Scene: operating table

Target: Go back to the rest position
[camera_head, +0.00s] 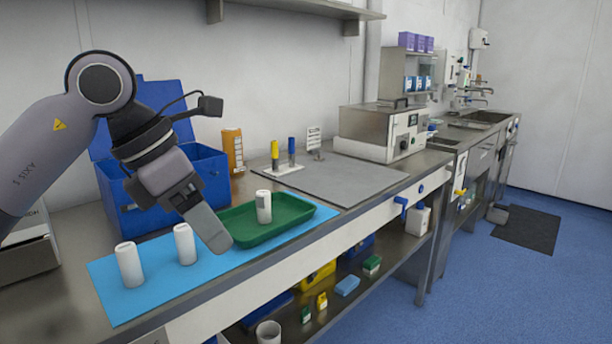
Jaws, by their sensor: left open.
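My left gripper (212,236) is open and hangs above the front edge of the green tray, with nothing seen between its fingers. The near finger hides the other one. The green tray (290,212) lies on a blue mat (160,293) on the steel counter. One white bottle (264,207) stands upright in the tray. Two more white bottles stand upright on the mat to the left: one in the middle (185,244) and one at the far left (129,265). My right gripper is not in view.
A blue box (216,181) with a raised lid stands behind my left arm. An orange container (233,150), a stand with yellow and blue items (275,157) and a steel device (384,131) stand further back.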

